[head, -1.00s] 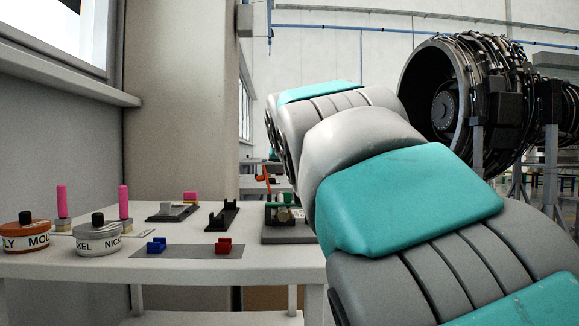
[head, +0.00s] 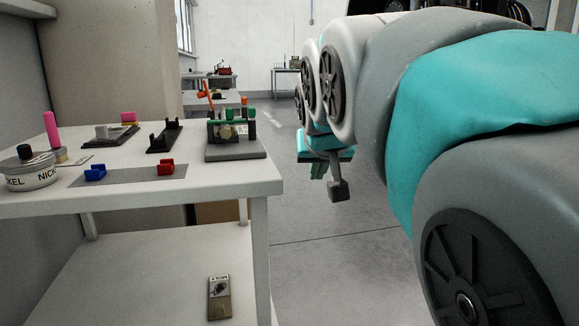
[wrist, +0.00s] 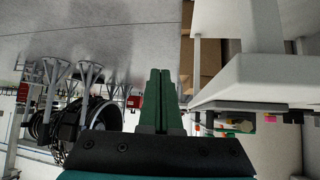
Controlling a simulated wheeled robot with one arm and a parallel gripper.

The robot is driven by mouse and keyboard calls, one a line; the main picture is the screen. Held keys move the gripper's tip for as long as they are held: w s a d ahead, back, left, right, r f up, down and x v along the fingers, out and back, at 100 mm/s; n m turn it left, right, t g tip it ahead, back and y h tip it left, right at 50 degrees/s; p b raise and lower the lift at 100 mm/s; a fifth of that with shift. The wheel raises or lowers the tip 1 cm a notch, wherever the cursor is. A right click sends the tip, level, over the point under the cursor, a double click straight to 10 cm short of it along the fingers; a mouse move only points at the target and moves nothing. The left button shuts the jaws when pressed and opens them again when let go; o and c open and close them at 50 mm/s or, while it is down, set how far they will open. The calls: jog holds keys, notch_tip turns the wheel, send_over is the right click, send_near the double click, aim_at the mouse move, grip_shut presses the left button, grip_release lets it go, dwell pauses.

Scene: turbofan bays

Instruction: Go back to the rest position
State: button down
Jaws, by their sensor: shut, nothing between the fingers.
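My gripper (wrist: 160,98) shows in the wrist view with its two dark green fingers pressed together and nothing between them. In the head view my gripper (head: 319,171) hangs at the end of my grey and teal arm, past the right edge of the white workbench (head: 262,188) and over open floor. It is apart from the bench and touches nothing that I can see. The wrist view is upside down and shows the bench edge (wrist: 235,87) to the right of the fingers.
A Moly packet (head: 219,298) lies on the lower shelf. A turbofan (wrist: 90,120) shows in the wrist view. Grey floor (head: 330,265) is clear.

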jog(key=s+d+f+g+p, duration=0.1)
jog(key=s+d+f+g, duration=0.1)
jog(key=s+d+f, duration=0.4)
jog(key=s+d+f+g+p, duration=0.1)
jog(key=s+d+f+g, duration=0.15)
jog(key=s+f, duration=0.35)
jog(key=s+f+g+p, duration=0.1)
jog(key=s+f+g, duration=0.2)
jog(key=s+f, duration=0.4)
jog(key=s+d+f+g+p, duration=0.1)
jog(key=s+f+g, duration=0.3)
jog(key=s, duration=0.9)
notch_tip(320, 180, down, 3)
jog(key=shift+s+d+r+p, duration=0.1)
jog(key=shift+s+d+p, duration=0.2)
jog(key=shift+s+p, duration=0.15)
jog(key=c, duration=1.6)
grip_release()
jog(key=shift+w, duration=0.1)
